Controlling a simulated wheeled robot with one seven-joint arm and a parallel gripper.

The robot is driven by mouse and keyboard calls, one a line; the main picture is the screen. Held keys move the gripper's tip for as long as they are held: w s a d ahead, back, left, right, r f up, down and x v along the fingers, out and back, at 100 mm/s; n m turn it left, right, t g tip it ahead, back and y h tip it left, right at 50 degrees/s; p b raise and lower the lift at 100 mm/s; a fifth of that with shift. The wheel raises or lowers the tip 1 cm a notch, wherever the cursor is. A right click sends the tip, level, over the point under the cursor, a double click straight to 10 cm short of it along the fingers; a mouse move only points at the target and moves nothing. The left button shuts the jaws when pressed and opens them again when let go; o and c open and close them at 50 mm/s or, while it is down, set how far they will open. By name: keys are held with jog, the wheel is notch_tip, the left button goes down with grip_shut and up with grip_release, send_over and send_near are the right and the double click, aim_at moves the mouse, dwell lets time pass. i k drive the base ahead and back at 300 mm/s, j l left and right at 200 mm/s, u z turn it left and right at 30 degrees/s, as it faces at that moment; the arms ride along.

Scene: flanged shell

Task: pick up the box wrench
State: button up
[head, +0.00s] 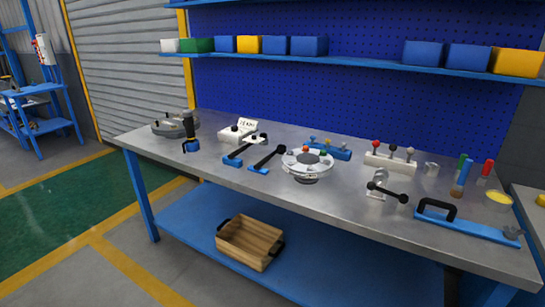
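I cannot tell for sure which thing is the box wrench. Two long dark tools lie side by side near the middle of the workbench in the head view: a left dark tool (241,152) and a right dark tool (267,158). Each has a blue part at its near end, and the right one has a rounded dark far end. Just right of them stands a round, light grey flanged shell (307,167) with small coloured knobs on top. My gripper is not in view.
The metal workbench (330,195) also carries a cordless-drill-like tool (190,132), a small vise (377,186), a lever block (390,162) and a blue tool with a black handle (470,224). A wooden crate (249,242) sits on the lower shelf. The floor at left is clear.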

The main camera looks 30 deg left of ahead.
aim_at(281, 149)
jog(key=u, duration=1.75)
jog(key=i+l+u, duration=0.1)
jog(key=i, duration=0.45)
jog(key=i+l, duration=0.3)
jog(key=i, duration=0.2)
jog(key=i+l+u, duration=0.15)
jog(key=i, duration=0.35)
jog(key=l, duration=0.05)
